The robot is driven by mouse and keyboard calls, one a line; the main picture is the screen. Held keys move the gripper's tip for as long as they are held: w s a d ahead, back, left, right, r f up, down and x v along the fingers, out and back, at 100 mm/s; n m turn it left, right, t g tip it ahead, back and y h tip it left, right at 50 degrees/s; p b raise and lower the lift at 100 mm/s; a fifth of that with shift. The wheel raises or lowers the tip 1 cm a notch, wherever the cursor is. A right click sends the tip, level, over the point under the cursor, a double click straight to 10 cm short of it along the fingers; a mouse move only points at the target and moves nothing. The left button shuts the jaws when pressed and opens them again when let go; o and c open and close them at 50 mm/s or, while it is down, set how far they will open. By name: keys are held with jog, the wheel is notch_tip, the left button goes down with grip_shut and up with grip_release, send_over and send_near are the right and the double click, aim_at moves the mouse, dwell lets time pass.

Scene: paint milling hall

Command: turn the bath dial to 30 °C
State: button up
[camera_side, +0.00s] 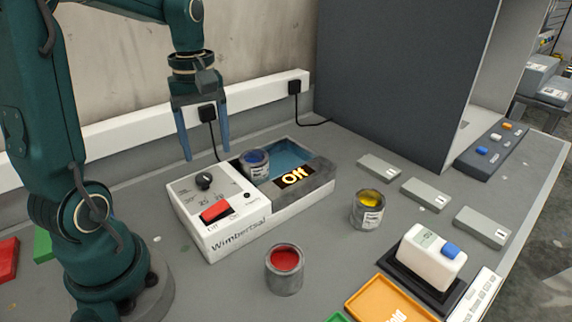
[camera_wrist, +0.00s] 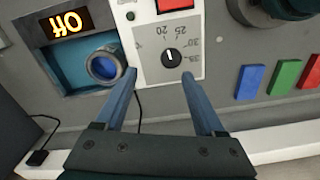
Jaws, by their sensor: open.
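The bath dial (camera_side: 204,181) is a small black knob on the white control panel of the water bath (camera_side: 240,232). In the wrist view the dial (camera_wrist: 172,58) appears with upside-down numbers 20, 25, 30 and 35 around it. Its white mark points toward the top of that picture, around 20 to 25; the exact setting is hard to read. The bath display (camera_side: 295,176) reads "Off". My gripper (camera_side: 206,155) is open and empty above the panel. In the wrist view its fingers (camera_wrist: 160,72) lie either side of the dial's line, apart from it.
A red switch (camera_side: 215,211) sits on the panel near the dial. A blue paint can (camera_side: 255,164) stands in the bath. A red paint can (camera_side: 285,270) and a yellow paint can (camera_side: 368,209) stand in front and to the right. A white power strip (camera_side: 265,92) runs behind.

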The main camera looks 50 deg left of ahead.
aim_at(203, 176)
jog(key=n, duration=0.1)
jog(key=s+n, duration=0.1)
jog(key=shift+s+d+n, duration=0.15)
jog(key=shift+s+n, duration=0.15)
jog(key=shift+s, duration=0.1)
jog(key=shift+f, duration=2.5)
grip_shut()
